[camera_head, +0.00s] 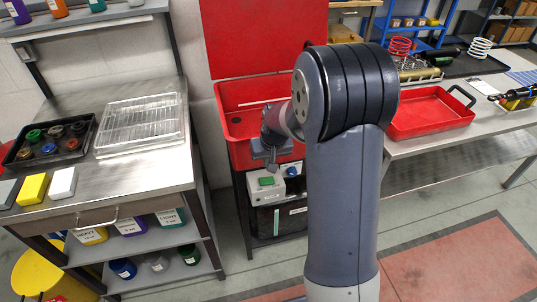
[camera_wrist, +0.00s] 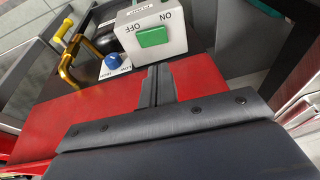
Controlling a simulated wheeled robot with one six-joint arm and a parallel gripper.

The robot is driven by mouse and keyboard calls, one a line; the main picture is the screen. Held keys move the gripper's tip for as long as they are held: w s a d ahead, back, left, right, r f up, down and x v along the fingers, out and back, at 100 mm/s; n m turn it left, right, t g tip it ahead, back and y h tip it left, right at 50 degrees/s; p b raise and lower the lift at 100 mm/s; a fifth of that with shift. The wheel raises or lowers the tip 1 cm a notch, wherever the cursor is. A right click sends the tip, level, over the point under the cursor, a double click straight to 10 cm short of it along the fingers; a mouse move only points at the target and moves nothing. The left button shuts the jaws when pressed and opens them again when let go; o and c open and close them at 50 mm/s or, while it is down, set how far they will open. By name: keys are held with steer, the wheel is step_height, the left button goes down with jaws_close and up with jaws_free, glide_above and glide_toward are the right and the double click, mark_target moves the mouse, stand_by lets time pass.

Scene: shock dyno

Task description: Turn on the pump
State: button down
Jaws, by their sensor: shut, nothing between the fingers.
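The pump control is a white switch box with a green rocker switch (camera_wrist: 152,37) and the labels ON and OFF, seen in the wrist view. The box and its green switch (camera_head: 266,181) also show in the head view, low in front of the red basin. I cannot tell for sure which way the rocker is tipped. My gripper (camera_wrist: 158,72) is shut and empty, its fingertips just short of the box on the green switch's side. In the head view my gripper (camera_head: 270,163) hangs just above the switch box.
A blue knob (camera_wrist: 113,61) and bent brass pipes (camera_wrist: 68,60) stand beside the box. The red basin (camera_head: 232,140) with its raised lid is behind. A steel bench (camera_head: 150,172) stands left, and a bench with a red tray (camera_head: 430,125) stands right.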

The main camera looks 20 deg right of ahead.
mark_target(263, 180)
steer(key=x, duration=0.5)
steer(key=s+x, duration=0.1)
steer(key=x, duration=0.2)
steer(key=shift+a+f+p, duration=0.25)
steer(key=shift+f+p, duration=0.1)
steer(key=shift+f, duration=0.05)
steer(key=shift+f, duration=0.1)
